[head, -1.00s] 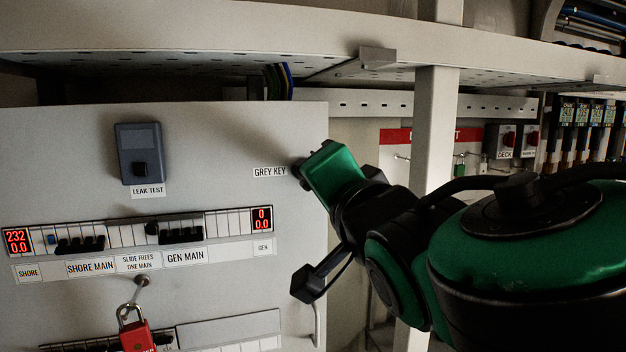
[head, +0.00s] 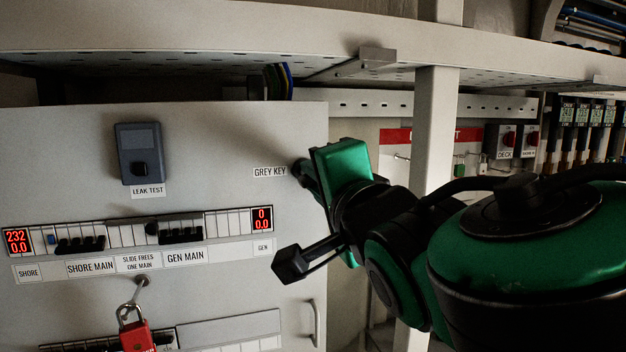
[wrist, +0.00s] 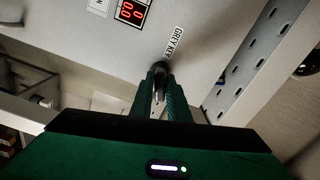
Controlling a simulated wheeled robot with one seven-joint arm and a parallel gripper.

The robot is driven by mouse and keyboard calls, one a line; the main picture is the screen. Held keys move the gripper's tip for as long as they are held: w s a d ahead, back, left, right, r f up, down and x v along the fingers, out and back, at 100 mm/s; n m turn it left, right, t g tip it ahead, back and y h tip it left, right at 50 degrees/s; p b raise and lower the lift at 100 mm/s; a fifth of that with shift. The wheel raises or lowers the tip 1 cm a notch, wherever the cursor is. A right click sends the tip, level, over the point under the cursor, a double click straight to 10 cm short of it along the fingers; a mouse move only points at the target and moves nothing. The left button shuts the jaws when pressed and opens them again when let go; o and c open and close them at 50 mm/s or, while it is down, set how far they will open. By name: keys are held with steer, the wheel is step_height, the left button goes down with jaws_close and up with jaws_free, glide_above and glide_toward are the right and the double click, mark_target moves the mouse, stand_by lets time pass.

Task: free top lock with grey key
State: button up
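The label GREY KEY (head: 270,172) is on the grey panel near its right edge. My gripper (head: 301,170) has its fingertips at the panel just right of that label. In the wrist view my gripper (wrist: 160,75) has its two green fingers close together beside a dark round fitting on the panel. A small shiny grey piece (wrist: 158,92), perhaps the grey key, shows between the fingers. I cannot tell whether they grip it. A red padlock (head: 136,338) hangs by its shackle at a metal post on the lower left of the panel, its bottom cut off.
The panel (head: 220,130) carries a leak test box (head: 139,153), a breaker row (head: 130,233) and a handle (head: 315,322) at lower right. A white upright post (head: 432,130) stands behind my arm. A shelf beam (head: 200,30) runs overhead.

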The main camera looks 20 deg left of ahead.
steer(key=shift+m, duration=1.6)
steer(key=o, duration=1)
steer(key=v, duration=0.7)
